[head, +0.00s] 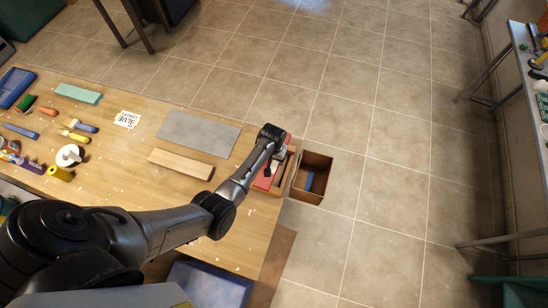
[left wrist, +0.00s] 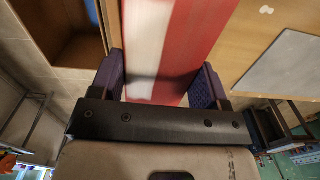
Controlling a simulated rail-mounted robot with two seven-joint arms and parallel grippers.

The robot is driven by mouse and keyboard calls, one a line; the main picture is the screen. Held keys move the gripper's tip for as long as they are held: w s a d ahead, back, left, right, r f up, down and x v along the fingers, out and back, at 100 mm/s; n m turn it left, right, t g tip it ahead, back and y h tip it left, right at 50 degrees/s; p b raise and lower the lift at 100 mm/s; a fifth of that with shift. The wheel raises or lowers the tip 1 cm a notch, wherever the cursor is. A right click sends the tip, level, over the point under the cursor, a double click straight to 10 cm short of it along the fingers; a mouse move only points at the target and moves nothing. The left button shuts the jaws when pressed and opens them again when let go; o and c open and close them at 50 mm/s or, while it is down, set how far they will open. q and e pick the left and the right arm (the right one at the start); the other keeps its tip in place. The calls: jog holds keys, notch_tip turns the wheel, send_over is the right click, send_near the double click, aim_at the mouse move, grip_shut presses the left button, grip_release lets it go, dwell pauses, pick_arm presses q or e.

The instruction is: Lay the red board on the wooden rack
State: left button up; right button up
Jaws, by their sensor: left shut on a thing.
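The red board (head: 263,182) is at the table's right edge in the head view, partly hidden by my left arm. In the left wrist view the red board (left wrist: 202,35) shows a white band along one side and runs between the two fingers. My left gripper (head: 274,152) is shut on it; the fingers also show in the left wrist view (left wrist: 158,82). A wooden frame (head: 289,171), which looks like the rack, is right beside and under the board. I cannot tell whether the board touches it. My right gripper is not in view.
An open brown box (head: 308,191) with a blue item stands just beyond the table's right edge. A grey sheet (head: 198,133) and a wooden plank (head: 180,163) lie on the table (head: 140,180). Several tools and a tape roll (head: 70,155) lie at the left.

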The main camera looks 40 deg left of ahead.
aim_at(273, 162)
pick_arm(q)
jog(key=shift+n, duration=0.3)
jog(key=shift+r, duration=0.1)
jog(key=shift+p, duration=0.4)
jog(key=shift+f+b, duration=1.35)
jog(key=shift+f, duration=0.65)
jog(key=shift+f+b, duration=0.35)
jog(key=shift+f, duration=0.25)
jog(key=o, duration=1.1)
